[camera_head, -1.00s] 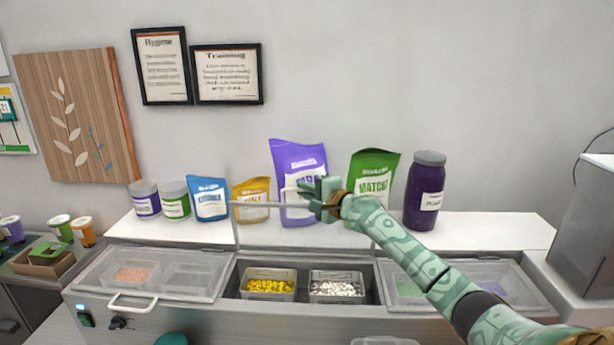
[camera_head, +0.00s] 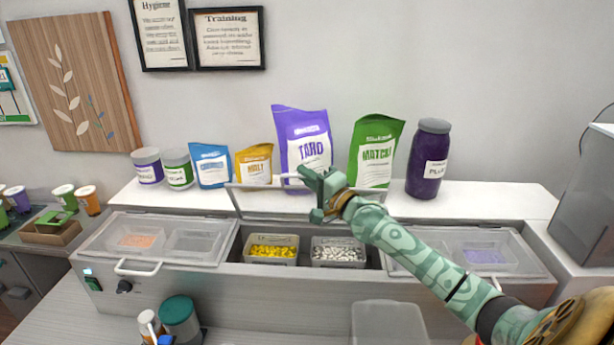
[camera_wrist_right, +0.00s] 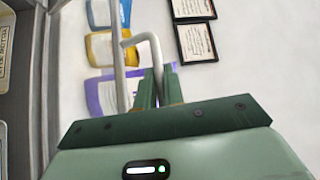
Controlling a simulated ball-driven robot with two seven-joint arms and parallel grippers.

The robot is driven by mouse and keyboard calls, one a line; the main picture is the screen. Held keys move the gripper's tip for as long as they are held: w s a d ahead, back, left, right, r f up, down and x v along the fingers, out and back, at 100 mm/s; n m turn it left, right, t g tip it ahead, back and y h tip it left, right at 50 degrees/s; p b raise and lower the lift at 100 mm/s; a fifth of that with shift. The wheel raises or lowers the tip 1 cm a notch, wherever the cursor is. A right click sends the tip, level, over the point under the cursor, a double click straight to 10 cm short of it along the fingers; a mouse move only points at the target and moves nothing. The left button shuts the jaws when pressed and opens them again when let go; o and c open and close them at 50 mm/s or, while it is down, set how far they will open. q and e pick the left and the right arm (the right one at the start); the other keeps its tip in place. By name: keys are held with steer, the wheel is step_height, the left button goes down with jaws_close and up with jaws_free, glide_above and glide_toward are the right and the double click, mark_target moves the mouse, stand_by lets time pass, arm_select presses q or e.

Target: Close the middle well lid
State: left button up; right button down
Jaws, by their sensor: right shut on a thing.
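The middle well lid (camera_head: 262,203) is a clear panel with a pale frame, raised and tilted above the open middle well (camera_head: 304,264). Bins of yellow pieces (camera_head: 272,250) and white pieces (camera_head: 338,252) sit in that well. My right gripper (camera_head: 322,192) is at the lid's front edge, shut on the lid's handle. In the right wrist view the pale bent handle (camera_wrist_right: 142,38) runs down to between the green fingers (camera_wrist_right: 156,90). The exact grip point is partly hidden by the gripper. My left gripper is not in view.
The left lid (camera_head: 160,240) and right lid (camera_head: 470,252) are down. Pouches, including a purple one (camera_head: 303,145), and jars such as the dark purple one (camera_head: 428,160) stand on the ledge behind. A green-lidded container (camera_head: 178,315) and a clear bin (camera_head: 390,322) stand in front.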

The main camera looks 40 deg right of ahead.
steer(key=c, duration=1.5)
jaws_free()
steer(key=s+d+f+b, duration=0.2)
steer(key=s, duration=1.4)
steer(key=shift+f+b, duration=0.3)
steer(key=shift+d, duration=0.1)
